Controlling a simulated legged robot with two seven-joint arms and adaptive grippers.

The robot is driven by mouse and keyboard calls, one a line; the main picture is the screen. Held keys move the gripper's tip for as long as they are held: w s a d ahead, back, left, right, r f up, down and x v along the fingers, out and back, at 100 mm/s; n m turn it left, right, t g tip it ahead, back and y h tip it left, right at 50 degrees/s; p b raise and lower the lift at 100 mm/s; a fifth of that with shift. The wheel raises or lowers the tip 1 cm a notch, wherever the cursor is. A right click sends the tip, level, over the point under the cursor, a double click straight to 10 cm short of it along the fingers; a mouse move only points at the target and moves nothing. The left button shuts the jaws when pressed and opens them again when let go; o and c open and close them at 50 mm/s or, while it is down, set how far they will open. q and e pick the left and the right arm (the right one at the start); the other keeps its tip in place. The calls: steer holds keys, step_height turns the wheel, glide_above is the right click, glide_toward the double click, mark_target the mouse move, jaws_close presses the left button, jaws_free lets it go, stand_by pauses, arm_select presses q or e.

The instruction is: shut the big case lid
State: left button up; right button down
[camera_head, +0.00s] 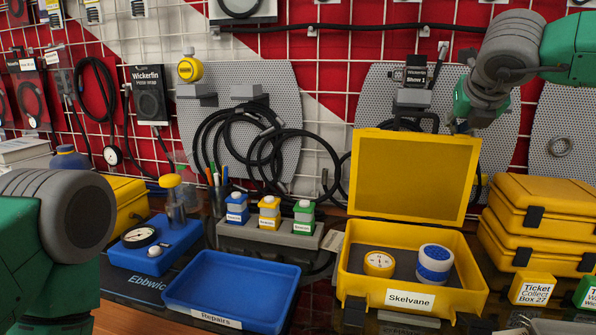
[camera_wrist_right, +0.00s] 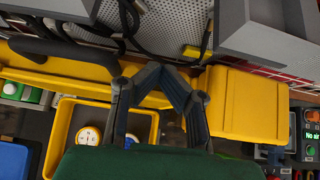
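The big yellow case (camera_head: 360,285), labelled Skelvane, stands open at the front right of the bench. Its lid (camera_head: 415,175) is raised nearly upright at the back. Inside on dark lining are a yellow gauge (camera_head: 379,263) and a blue-and-white round part (camera_head: 435,264). The case also shows in the right wrist view (camera_wrist_right: 55,138), with the lid (camera_wrist_right: 65,82) as a yellow strip. My right gripper (camera_head: 462,127) is at the lid's top right edge, partly hidden. In the right wrist view its fingertips (camera_wrist_right: 160,68) meet, nothing between them. My left arm is at the left; its gripper is out of view.
Stacked yellow cases (camera_head: 540,225) stand close to the right of the big case. A blue Repairs tray (camera_head: 235,285) and a grey holder (camera_head: 270,236) with small bottles stand to its left. A pegboard wall (camera_head: 250,100) with hanging cables is behind.

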mark_target(455, 153)
steer(key=shift+s+a+f+g+b, duration=0.15)
steer(key=shift+s+f+g+b, duration=0.25)
steer(key=shift+s+f, duration=0.75)
steer(key=shift+w+f, duration=0.2)
steer(key=shift+s+f+b, duration=0.1)
steer(key=shift+s+b, duration=0.55)
steer(key=shift+s+a+b, duration=1.45)
steer(key=shift+s+b, duration=0.1)
steer(key=shift+s, duration=3.7)
step_height(455, 153, up, 7)
steer(key=p, duration=0.5)
steer(key=shift+f+t, duration=0.2)
steer(key=shift+t, duration=0.1)
